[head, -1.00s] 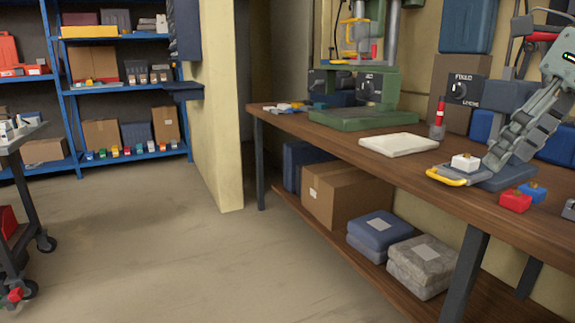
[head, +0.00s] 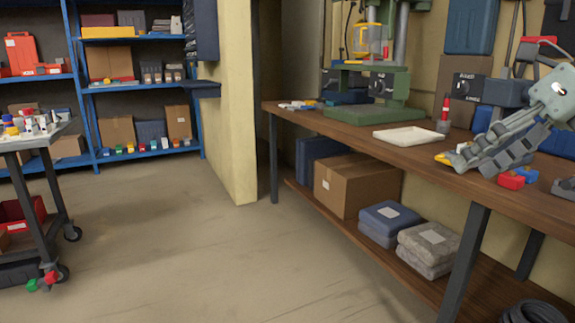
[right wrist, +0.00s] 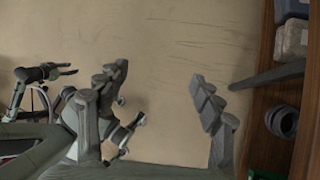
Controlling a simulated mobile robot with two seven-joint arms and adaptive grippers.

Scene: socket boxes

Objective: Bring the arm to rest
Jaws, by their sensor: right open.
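My right gripper (head: 472,166) comes in from the right edge of the head view, in front of the workbench (head: 345,129). Its fingers point down-left and cover part of the bench top. In the right wrist view my right gripper (right wrist: 165,82) has its two fingers wide apart with only floor between them. Nothing is held. A red block (head: 511,181) and a blue block (head: 526,174) lie on the bench below the gripper. A yellow handle end (head: 443,158) shows past the fingertips. My left gripper is not in the head view.
A white tray (head: 408,136) and a green drill press (head: 372,112) stand on the bench. A cardboard box (head: 355,184) and folded cloths sit on its lower shelf. A trolley (head: 46,138) stands at the left. The floor (head: 190,260) between is clear.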

